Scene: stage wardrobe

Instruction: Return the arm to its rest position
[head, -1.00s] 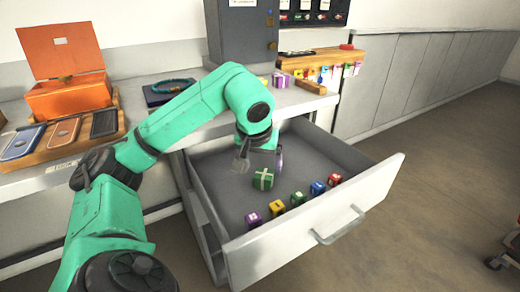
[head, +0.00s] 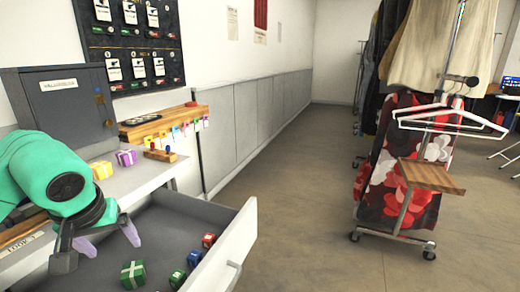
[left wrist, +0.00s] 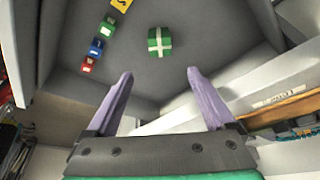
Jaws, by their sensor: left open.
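My left gripper (head: 98,245) is at the left of the head view, over the open drawer (head: 240,235). Its two lilac fingers are spread wide with nothing between them. In the left wrist view the open fingers (left wrist: 158,75) point at the drawer floor. A green gift box with a pale ribbon (head: 133,274) lies on that floor, beyond the fingertips and apart from them; it also shows in the left wrist view (left wrist: 159,41). My right gripper is in neither view.
Small coloured blocks, among them a red one (head: 209,240), line the drawer's front. A yellow box (head: 101,170) and a purple box (head: 126,157) stand on the counter before a grey safe (head: 70,105). A clothes rack (head: 408,200) stands right; floor between is clear.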

